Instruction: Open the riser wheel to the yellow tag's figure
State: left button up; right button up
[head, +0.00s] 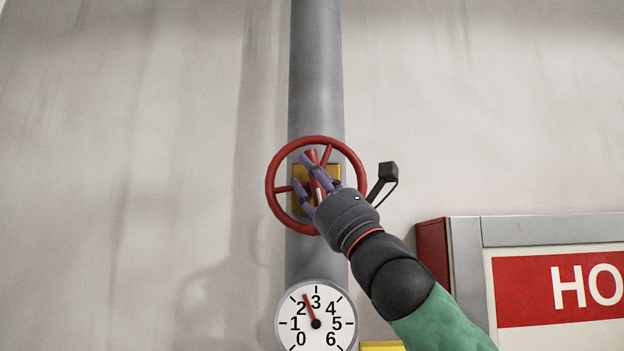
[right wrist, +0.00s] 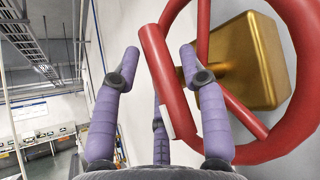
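The red riser wheel (head: 274,210) is mounted on a brass block (head: 298,172) on the grey riser pipe. A red handle post (head: 313,158) sticks out from it. My right gripper (head: 300,171) is at the wheel, its purple fingers around the post. In the right wrist view the post (right wrist: 160,75) stands between the spread fingers of the gripper (right wrist: 159,58), with a clear gap on the left finger's side. The round gauge (head: 336,338) below has its red needle about midway between 2 and 3. A yellow piece (head: 382,346) shows at the bottom edge, no figure readable. My left gripper is not in view.
The riser pipe (head: 315,60) runs up the wall. A red and grey cabinet (head: 466,270) with a red sign reading "HO" stands at the right, close to my right arm. The wall left of the wheel is bare.

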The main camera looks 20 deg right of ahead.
jog(key=shift+s+d+f, duration=0.1)
jog(key=shift+s, duration=0.05)
jog(key=v, duration=1.1)
jog(key=shift+s+f, duration=0.15)
jog(key=shift+f, duration=0.15)
jog(key=shift+d, duration=0.1)
dwell(0.5)
